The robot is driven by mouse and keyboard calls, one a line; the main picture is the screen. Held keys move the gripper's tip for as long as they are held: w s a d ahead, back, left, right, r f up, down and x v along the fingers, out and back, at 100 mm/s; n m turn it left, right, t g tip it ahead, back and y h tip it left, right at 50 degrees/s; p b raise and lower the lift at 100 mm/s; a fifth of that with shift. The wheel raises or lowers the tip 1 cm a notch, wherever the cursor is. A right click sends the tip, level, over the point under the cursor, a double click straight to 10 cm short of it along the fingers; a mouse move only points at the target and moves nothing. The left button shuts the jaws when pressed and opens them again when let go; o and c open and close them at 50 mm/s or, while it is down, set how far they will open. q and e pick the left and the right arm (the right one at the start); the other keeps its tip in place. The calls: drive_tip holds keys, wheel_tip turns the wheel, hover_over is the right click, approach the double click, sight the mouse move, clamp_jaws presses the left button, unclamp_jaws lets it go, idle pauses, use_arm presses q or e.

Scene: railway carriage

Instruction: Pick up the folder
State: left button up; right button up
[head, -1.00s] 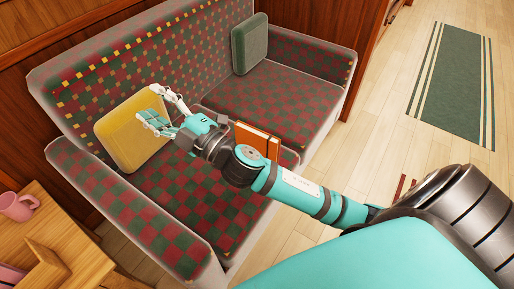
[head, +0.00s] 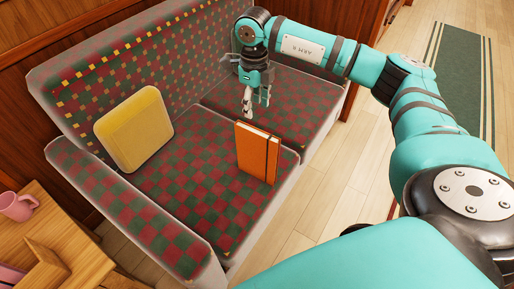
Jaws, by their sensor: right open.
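An orange folder (head: 257,153) with a dark elastic band stands upright on the checked seat of the sofa, near the front edge at the middle. My right gripper (head: 248,108) hangs pointing down above the seat, behind and slightly left of the folder's top edge in the picture. It is open and empty, and appears apart from the folder. My left gripper does not show.
A yellow cushion (head: 134,130) leans at the sofa's left end. The armrest (head: 130,205) runs along the left. A wooden table (head: 45,240) with a pink mug (head: 18,206) stands at the lower left. A green rug (head: 455,75) lies on the floor at the right.

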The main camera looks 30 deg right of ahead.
sight(255, 129)
wheel_tip(255, 129, down, 10)
drive_tip(key=shift+a+r+b, duration=0.1)
drive_tip(key=shift+b, duration=0.25)
drive_tip(key=f, duration=0.4)
drive_tip(key=shift+s+f, duration=0.2)
drive_tip(key=shift+s, duration=0.15)
drive_tip(key=shift+f, duration=0.35)
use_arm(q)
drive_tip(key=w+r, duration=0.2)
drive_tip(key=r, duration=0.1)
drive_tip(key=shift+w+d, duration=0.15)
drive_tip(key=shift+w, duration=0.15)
use_arm(e)
clamp_jaws()
drive_tip(key=shift+w, duration=0.1)
